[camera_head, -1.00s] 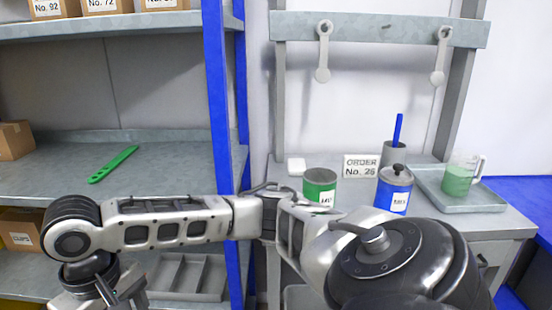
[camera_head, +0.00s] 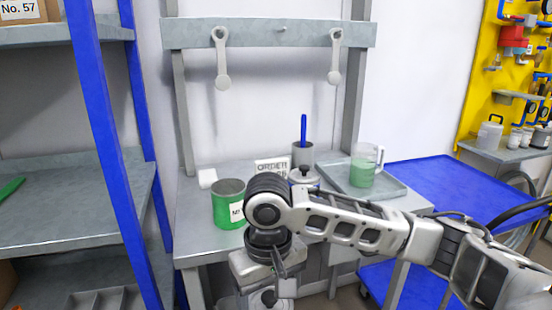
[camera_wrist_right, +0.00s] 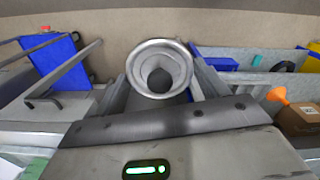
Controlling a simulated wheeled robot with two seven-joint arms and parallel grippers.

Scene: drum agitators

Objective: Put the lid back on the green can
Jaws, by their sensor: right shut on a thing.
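The green can (camera_head: 228,206) stands upright on the grey bench with a white label; its top looks open and its inside is dark. My right gripper (camera_head: 266,292) hangs in front of the bench, below and a little to the right of the green can. It is shut on a round metal lid with a dark knob (camera_wrist_right: 161,72), seen between the fingers in the right wrist view. In the head view the lid (camera_head: 262,301) shows only partly at the lower edge. My left gripper is not in view.
A blue can (camera_head: 304,177) is mostly hidden behind my right arm. Behind it stand an order sign (camera_head: 271,168) and a grey cup with a blue stick (camera_head: 303,152). A tray (camera_head: 395,187) with a jug of green liquid (camera_head: 363,172) is at right. A blue shelf post (camera_head: 108,150) rises at left.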

